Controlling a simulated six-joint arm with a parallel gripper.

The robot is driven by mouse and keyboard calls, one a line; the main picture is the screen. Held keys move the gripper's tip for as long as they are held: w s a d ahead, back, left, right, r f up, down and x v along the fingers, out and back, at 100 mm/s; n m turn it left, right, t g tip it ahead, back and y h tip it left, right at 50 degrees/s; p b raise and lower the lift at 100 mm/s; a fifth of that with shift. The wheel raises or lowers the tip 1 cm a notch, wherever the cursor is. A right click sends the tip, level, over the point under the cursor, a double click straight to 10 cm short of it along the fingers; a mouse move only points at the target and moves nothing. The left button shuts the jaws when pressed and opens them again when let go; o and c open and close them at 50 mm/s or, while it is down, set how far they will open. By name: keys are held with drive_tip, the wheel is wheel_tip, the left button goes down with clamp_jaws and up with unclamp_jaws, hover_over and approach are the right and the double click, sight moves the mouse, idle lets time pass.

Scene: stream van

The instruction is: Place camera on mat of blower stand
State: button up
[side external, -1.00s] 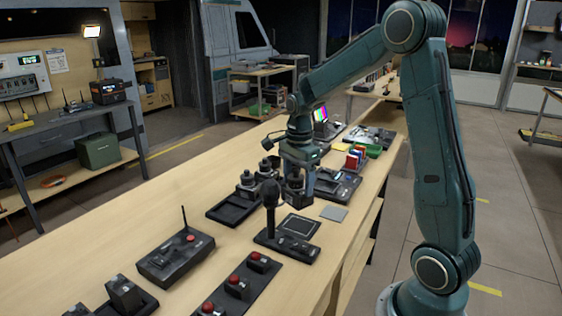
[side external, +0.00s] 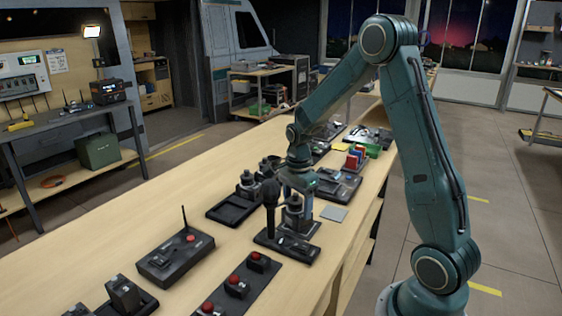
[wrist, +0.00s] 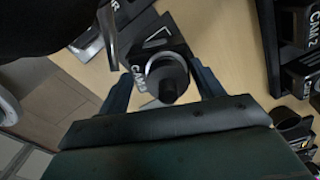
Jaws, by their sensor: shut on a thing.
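My gripper (side external: 297,199) points down and is shut on a dark camera (side external: 294,219) with a round top. In the wrist view my gripper (wrist: 163,82) has one finger on each side of the camera (wrist: 165,72), which is labelled CAM 3. The black blower stand (side external: 272,241) lies on the bench, with the upright blower (side external: 270,205) at its left. The camera is low over the stand's mat and hides most of it. I cannot tell whether its base touches the mat.
A black tray (side external: 225,209) with other cameras (side external: 247,185) stands left of the gripper; one reads CAM 2 in the wrist view (wrist: 300,78). A grey square pad (side external: 333,213) lies to the right. A red-button panel (side external: 238,290) and an antenna box (side external: 175,259) lie in front.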

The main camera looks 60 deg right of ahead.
drive_tip(key=shift+f, duration=0.15)
drive_tip(key=o, duration=1.4)
drive_tip(key=shift+c, duration=0.2)
wheel_tip(320, 180, up, 11)
drive_tip(key=shift+r, duration=0.6)
